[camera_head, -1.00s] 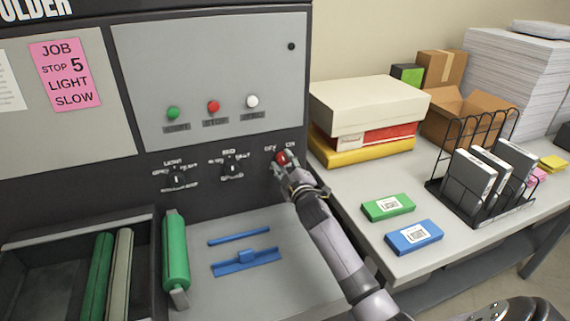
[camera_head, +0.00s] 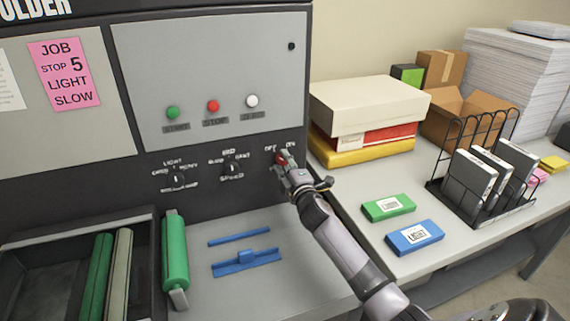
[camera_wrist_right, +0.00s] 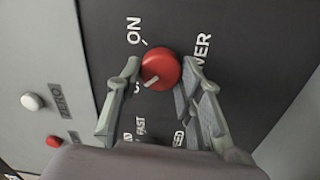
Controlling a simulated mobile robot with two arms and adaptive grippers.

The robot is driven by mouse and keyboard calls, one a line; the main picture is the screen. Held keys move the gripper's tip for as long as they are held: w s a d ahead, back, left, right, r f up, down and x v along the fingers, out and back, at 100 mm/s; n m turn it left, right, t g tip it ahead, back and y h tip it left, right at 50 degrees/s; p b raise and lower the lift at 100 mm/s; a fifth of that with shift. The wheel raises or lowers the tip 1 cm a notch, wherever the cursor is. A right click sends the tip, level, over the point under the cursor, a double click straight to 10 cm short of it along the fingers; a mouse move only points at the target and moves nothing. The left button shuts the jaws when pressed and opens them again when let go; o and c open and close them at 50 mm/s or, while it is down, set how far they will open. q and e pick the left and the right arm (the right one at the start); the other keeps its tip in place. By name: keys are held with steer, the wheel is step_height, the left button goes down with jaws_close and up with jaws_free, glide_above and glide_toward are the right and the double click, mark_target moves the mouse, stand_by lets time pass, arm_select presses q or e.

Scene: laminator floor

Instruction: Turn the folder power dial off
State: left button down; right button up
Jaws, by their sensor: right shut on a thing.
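The red power dial (camera_head: 282,157) sits on the dark lower panel of the folder, below its OFF and ON labels. In the right wrist view the red dial (camera_wrist_right: 160,68) lies between the two fingertips. Its white mark points to the lower left, towards a label mostly hidden by a finger; the ON label (camera_wrist_right: 134,30) is clear above left. My right gripper (camera_head: 287,166) is shut on the dial, and it also shows in the right wrist view (camera_wrist_right: 160,72) with a finger on each side. My left gripper is not in view.
Two dark selector knobs (camera_head: 177,180) (camera_head: 231,168) are to the left on the same panel. Green, red and white buttons (camera_head: 213,106) are above. A side table (camera_head: 350,185) at the right holds boxes, green and blue packs and a wire rack (camera_head: 500,200).

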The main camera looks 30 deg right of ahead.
steer(key=o, duration=1.2)
steer(key=shift+c, duration=0.2)
steer(key=shift+s, duration=0.15)
steer(key=v, duration=1.1)
steer(key=shift+s, duration=0.35)
steer(key=shift+a+f, duration=0.15)
